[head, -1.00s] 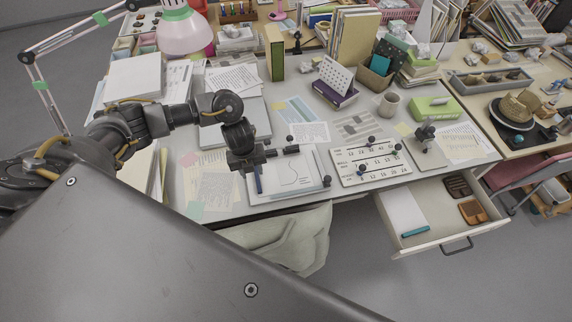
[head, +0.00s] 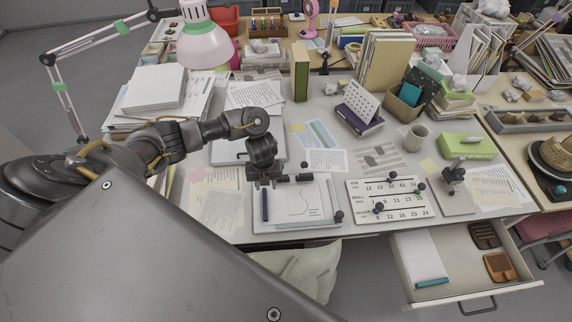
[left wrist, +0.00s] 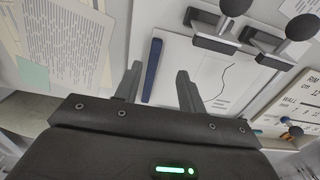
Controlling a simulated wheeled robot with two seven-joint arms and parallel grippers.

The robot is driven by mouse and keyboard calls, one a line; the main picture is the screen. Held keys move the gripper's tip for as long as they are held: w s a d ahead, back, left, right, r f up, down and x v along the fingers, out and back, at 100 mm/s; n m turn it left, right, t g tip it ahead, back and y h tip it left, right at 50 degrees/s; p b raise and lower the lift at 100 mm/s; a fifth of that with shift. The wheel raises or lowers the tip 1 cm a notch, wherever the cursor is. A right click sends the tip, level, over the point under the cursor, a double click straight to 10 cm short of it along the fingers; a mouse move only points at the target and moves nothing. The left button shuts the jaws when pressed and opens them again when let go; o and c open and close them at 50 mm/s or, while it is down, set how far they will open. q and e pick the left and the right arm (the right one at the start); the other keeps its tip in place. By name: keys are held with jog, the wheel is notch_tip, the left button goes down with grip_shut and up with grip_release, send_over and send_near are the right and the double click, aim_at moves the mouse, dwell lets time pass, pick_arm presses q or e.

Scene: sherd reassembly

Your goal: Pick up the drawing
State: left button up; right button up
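The drawing (head: 308,198), a white sheet with a thin wavy line and a few small text lines, lies flat on a pale board on the desk. It also shows in the left wrist view (left wrist: 208,75). A dark blue bar (head: 265,206) lies along its left side; it shows again in the wrist view (left wrist: 152,70). Dark clamp-like pieces with round black knobs (left wrist: 235,8) sit at its far edge. My left gripper (head: 265,182) is above the drawing's left part, fingers apart (left wrist: 158,82) and nothing held between them. My right gripper is not visible.
A number board (head: 388,200) with dark knobs lies right of the drawing. Text sheets (head: 215,208) lie left. An open drawer (head: 455,262) juts out at the front right. A pink lamp (head: 205,45) hangs behind. Books and a mug (head: 415,137) stand farther back.

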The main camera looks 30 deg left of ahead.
aim_at(264, 195)
pick_arm(q)
jog(key=shift+s, duration=0.15)
jog(key=f, duration=0.4)
jog(key=shift+s+a+f+p, duration=0.15)
jog(key=shift+s+a+p, duration=0.1)
jog(key=shift+s+p, duration=0.1)
jog(key=shift+f, duration=0.35)
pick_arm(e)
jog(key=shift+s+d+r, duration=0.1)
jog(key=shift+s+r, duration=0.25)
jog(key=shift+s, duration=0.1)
pick_arm(q)
grip_shut()
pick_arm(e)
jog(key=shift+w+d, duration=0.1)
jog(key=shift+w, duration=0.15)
